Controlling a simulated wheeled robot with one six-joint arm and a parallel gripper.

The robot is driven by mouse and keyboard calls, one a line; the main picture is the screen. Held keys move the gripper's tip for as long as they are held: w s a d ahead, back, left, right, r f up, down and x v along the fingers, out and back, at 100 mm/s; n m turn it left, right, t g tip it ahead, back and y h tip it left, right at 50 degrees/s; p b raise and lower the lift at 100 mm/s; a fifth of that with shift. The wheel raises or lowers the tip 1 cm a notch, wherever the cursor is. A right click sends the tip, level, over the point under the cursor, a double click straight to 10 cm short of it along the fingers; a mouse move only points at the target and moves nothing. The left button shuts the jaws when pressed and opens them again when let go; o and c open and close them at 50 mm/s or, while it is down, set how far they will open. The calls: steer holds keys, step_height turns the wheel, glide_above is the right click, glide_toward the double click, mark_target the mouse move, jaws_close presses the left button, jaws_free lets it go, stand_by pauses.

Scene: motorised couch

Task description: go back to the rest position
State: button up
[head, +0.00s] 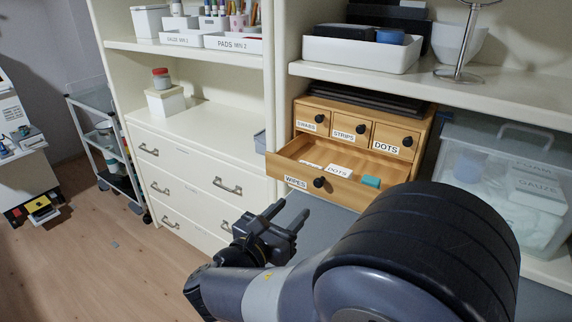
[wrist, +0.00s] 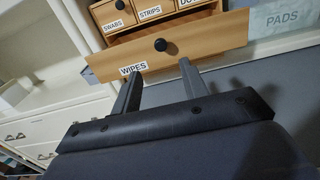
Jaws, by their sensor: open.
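My gripper (head: 286,214) is open and empty in the head view, left of and below the open WIPES drawer. In the wrist view, my gripper (wrist: 158,82) shows two parted fingers pointing toward the front of the WIPES drawer (wrist: 205,48). I cannot tell the exact gap between them. The wooden drawer unit (head: 421,131) stands on a shelf, with its WIPES drawer (head: 334,197) pulled out. Inside the drawer lie white packets, one labelled DOTS (head: 338,171), and a teal item (head: 371,181). The SWABS, STRIPS and DOTS drawers above are shut.
A clear bin (head: 470,190) with white boxes stands right of the drawer unit. A white cabinet (head: 185,185) with handled drawers is at left. A trolley (head: 104,140) stands further left. The wooden floor at lower left is mostly clear.

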mark_target(317, 183)
steer(key=x, duration=1)
steer(key=shift+w+d, duration=0.25)
steer(key=shift+w, duration=0.1)
